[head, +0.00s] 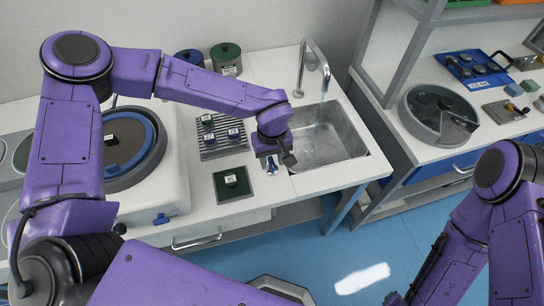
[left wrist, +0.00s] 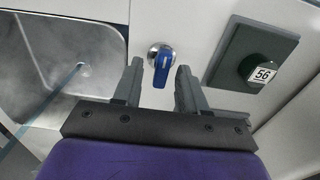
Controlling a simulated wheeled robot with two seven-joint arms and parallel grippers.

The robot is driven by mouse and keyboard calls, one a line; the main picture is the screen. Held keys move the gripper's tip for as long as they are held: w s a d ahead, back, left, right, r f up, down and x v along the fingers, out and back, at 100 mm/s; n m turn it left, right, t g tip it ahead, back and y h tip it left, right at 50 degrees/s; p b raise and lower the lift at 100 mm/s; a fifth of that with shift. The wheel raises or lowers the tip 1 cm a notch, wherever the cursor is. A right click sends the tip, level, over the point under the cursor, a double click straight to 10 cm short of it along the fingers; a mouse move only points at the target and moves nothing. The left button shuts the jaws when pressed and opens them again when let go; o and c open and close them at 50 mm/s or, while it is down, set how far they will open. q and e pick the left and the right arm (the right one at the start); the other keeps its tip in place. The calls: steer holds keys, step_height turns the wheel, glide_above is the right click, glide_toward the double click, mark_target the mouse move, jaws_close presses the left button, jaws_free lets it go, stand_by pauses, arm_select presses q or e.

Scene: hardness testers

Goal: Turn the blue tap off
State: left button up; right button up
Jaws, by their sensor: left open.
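The blue tap (left wrist: 162,68) is a small blue lever on a round silver base, set in the white counter beside the sink (left wrist: 50,35). In the head view the tap (head: 271,165) shows just under my left gripper (head: 278,160). In the left wrist view my left gripper (left wrist: 159,75) is open, with one finger on each side of the lever and gaps visible. I cannot tell how far its tips are above the counter. A thin bluish water stream (head: 319,112) falls from the curved spout (head: 312,62) into the sink. My right gripper is out of view.
A green block with a round piece marked 56 (left wrist: 262,72) sits beside the tap; it also shows in the head view (head: 232,184). A ribbed rack (head: 222,150) with small blocks stands behind it. A round grey tray (head: 438,112) is on the right bench.

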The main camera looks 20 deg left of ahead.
arm_select(q)
steer(key=shift+s+r, duration=0.15)
steer(key=shift+s, duration=0.1)
steer(key=shift+w, duration=0.1)
jaws_close()
steer(key=n+p, duration=0.2)
steer(key=shift+n, duration=0.3)
steer(key=n+p, duration=0.1)
steer(key=n, duration=0.2)
steer(key=shift+n, duration=0.3)
steer(key=n+p, duration=0.1)
steer(key=n, duration=0.4)
steer(key=shift+n, duration=0.3)
steer(key=n, duration=0.3)
steer(key=shift+p, duration=0.3)
steer(key=shift+n, duration=1.6)
steer(key=shift+f, duration=0.2)
